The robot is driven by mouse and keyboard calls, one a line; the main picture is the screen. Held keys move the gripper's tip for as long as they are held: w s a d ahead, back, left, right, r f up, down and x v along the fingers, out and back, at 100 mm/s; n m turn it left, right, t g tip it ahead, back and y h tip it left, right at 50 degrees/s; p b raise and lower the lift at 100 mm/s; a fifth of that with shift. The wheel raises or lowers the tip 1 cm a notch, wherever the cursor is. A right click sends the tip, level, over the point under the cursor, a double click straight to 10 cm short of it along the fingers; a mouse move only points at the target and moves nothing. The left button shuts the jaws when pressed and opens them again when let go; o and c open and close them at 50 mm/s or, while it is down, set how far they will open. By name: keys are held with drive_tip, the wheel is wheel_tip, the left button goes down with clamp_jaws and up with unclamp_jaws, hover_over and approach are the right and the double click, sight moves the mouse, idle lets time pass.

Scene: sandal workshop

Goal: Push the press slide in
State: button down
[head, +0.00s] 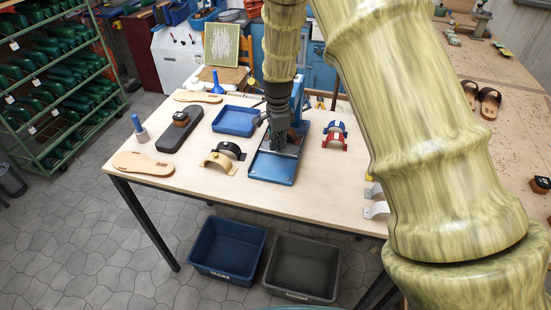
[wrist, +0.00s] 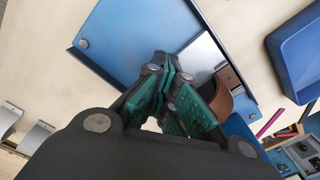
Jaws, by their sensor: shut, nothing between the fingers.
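The press has a blue base plate (head: 272,171) with a raised front lip and a blue upright (head: 297,95) behind my arm. My gripper (head: 279,143) points down over the rear part of this base. In the wrist view, the green-padded fingers (wrist: 165,92) are shut with nothing between them, above the blue plate (wrist: 135,40). A bare silver plate (wrist: 203,52), which looks like the press slide, lies beside the fingers. A brown curved piece (wrist: 218,100) sits close by, partly hidden by them. I cannot tell whether the fingers touch the slide.
A blue tray (head: 235,121) stands left of the press. Black and tan strap pieces (head: 219,165) lie in front of it. Red and blue strap pieces (head: 334,134) are to the right. A dark slab (head: 180,130) and a tan sole (head: 143,164) are farther left. Bins stand below.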

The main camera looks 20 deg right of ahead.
drive_tip(key=shift+w+d+f, duration=0.1)
drive_tip(key=shift+w+d, duration=0.7)
drive_tip(key=shift+w, duration=0.3)
drive_tip(key=shift+s+a+r+p, duration=0.1)
drive_tip(key=shift+r+p, duration=1.2)
drive_tip(key=shift+r, duration=0.5)
drive_tip(key=shift+s+a+r+p, duration=0.1)
drive_tip(key=shift+r+p, duration=1.15)
drive_tip(key=shift+r, duration=0.55)
drive_tip(key=shift+f, duration=0.1)
